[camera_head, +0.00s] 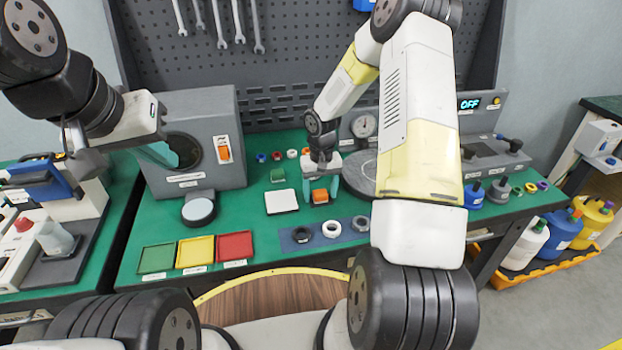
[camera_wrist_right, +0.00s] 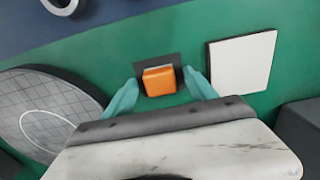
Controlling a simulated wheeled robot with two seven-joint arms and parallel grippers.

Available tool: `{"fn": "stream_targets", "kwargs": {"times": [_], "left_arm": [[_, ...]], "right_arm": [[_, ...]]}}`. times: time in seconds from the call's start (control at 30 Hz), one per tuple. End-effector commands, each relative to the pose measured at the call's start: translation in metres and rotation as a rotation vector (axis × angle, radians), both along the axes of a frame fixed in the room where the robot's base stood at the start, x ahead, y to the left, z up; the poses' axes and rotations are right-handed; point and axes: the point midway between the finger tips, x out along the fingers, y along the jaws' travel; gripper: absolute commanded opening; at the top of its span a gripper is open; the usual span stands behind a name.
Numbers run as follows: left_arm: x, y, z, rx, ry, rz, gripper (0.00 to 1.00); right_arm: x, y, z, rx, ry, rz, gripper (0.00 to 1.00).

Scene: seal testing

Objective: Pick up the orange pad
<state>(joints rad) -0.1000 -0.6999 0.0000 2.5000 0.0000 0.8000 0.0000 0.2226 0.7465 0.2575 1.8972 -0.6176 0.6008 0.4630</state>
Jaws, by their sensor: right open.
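The orange pad (camera_head: 320,196) is a small orange block on the green bench, just right of a white square pad (camera_head: 282,201). In the right wrist view the orange pad (camera_wrist_right: 159,80) lies between the teal fingertips of my right gripper (camera_wrist_right: 160,88), with a gap on each side. A dark flat piece shows behind it. In the head view my right gripper (camera_head: 321,188) points down over the pad, open. My left gripper (camera_head: 160,152) is raised at the left, before a grey box; its fingers are partly seen and its opening is unclear.
The white square pad (camera_wrist_right: 242,61) and a round grey plate (camera_wrist_right: 50,115) flank the right gripper. Green, yellow and red trays (camera_head: 234,246) lie at the front left. Several rings (camera_head: 331,229) sit on a blue mat. A grey box (camera_head: 212,115) stands at the back left.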

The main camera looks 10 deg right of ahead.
Motion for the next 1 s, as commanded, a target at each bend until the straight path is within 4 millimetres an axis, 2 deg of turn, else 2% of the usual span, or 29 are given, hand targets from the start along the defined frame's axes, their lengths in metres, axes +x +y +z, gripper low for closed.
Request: {"fn": "stream_targets", "kwargs": {"times": [0.1, 0.13, 0.4, 0.47, 0.77, 1.0], "left_arm": [[0.000, 0.000, 0.000, 0.000, 0.000, 0.000, 0.00], [0.000, 0.000, 0.000, 0.000, 0.000, 0.000, 0.00], [0.000, 0.000, 0.000, 0.000, 0.000, 0.000, 0.00], [0.000, 0.000, 0.000, 0.000, 0.000, 0.000, 0.00], [0.000, 0.000, 0.000, 0.000, 0.000, 0.000, 0.00], [0.000, 0.000, 0.000, 0.000, 0.000, 0.000, 0.00]], "right_arm": [[0.000, 0.000, 0.000, 0.000, 0.000, 0.000, 0.65], [0.000, 0.000, 0.000, 0.000, 0.000, 0.000, 0.62], [0.000, 0.000, 0.001, 0.000, 0.000, 0.000, 0.09], [0.000, 0.000, 0.001, 0.000, 0.000, 0.000, 0.00], [0.000, 0.000, 0.003, -0.001, -0.001, 0.000, 0.00], [0.001, 0.000, 0.025, -0.001, -0.004, 0.000, 0.00]]}}
